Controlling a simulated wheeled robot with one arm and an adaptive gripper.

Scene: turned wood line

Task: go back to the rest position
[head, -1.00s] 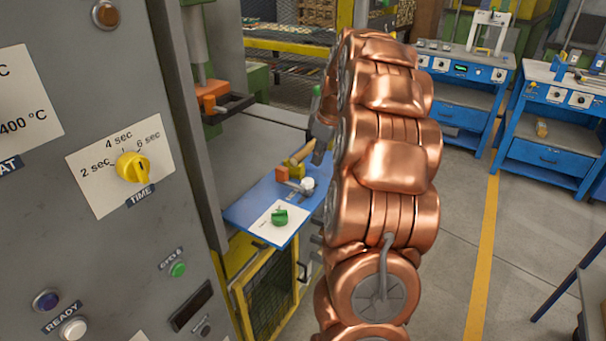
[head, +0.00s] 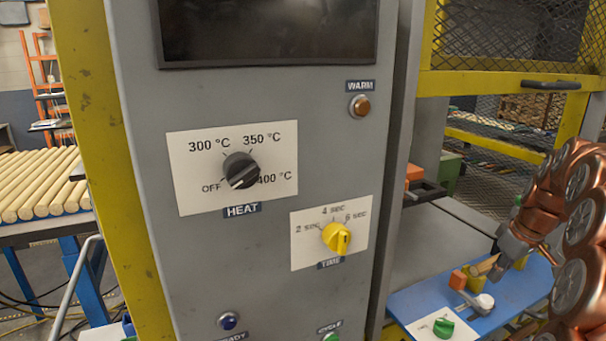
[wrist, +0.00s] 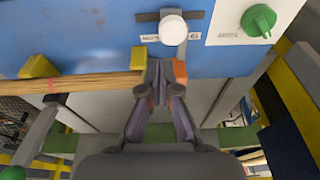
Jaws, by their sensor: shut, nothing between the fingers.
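My gripper (wrist: 157,88) is shut and empty in the wrist view, its fingertips close to the end of a wooden rod (wrist: 85,84) and beside an orange block (wrist: 180,72). I cannot tell whether they touch either one. In the head view my gripper (head: 500,262) is small, low over the blue plate (head: 408,300) at the right, and my copper arm partly hides that area.
The grey control panel (head: 270,105) stands in front, with a black heat knob (head: 240,170) and a yellow time knob (head: 337,237). A green knob (head: 443,327) and a white knob (head: 484,302) sit on the blue plate. Rods lie on a rack (head: 40,185) at left.

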